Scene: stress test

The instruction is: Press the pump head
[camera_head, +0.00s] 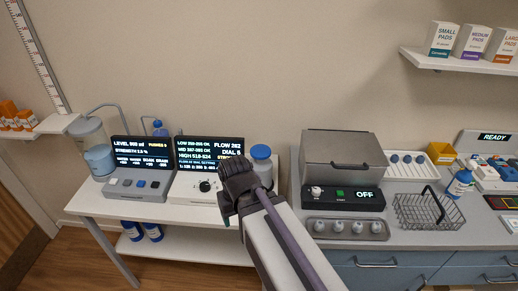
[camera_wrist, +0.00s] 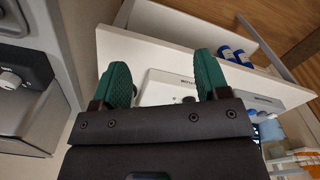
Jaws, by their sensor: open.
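A blue bottle with a white label (camera_head: 461,182) stands at the right on the grey counter, beside the wire basket. Its top is small and I cannot tell for sure whether it is a pump head. My gripper (camera_head: 227,212) is above the front of the white table, far from both bottles. In the wrist view its two green fingers (camera_wrist: 163,78) are apart with nothing between them.
A blue-capped jar (camera_head: 261,153) stands close behind my gripper. The level unit (camera_head: 138,184) and the flow unit with its black dial (camera_head: 205,186) are left of it. A grey lidded box (camera_head: 342,150), a vial tray (camera_head: 346,237) and a wire basket (camera_head: 425,224) occupy the counter.

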